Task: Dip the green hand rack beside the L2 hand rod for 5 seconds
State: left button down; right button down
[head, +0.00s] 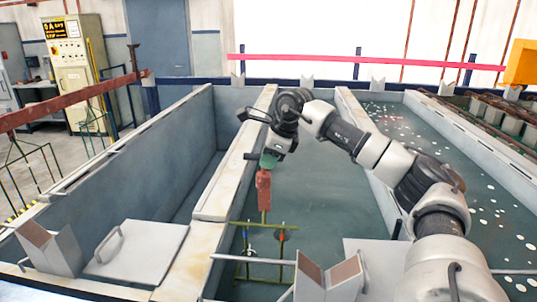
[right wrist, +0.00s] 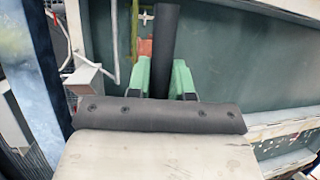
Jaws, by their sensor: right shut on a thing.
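A pale grey rod (head: 228,257) crosses the near end of the tank at the rack, probably the L2 hand rod; no label is readable. In the right wrist view the green fingers (right wrist: 161,80) show, with the handle partly hidden. My left gripper is not in view.
An empty-looking grey tank (head: 150,150) lies to the left and a tank with floating white discs (head: 480,200) to the right. Pale tank walls (head: 225,185) divide them. A grey lid (head: 135,255) lies at the near left. A red bar (head: 70,103) with hanging racks is far left.

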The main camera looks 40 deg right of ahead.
notch_tip(320, 180, down, 24)
jog(key=b, duration=1.6)
jog(key=shift+a+r, duration=0.15)
jog(key=shift+r, duration=0.05)
jog(key=shift+s, duration=0.1)
dwell(4.3)
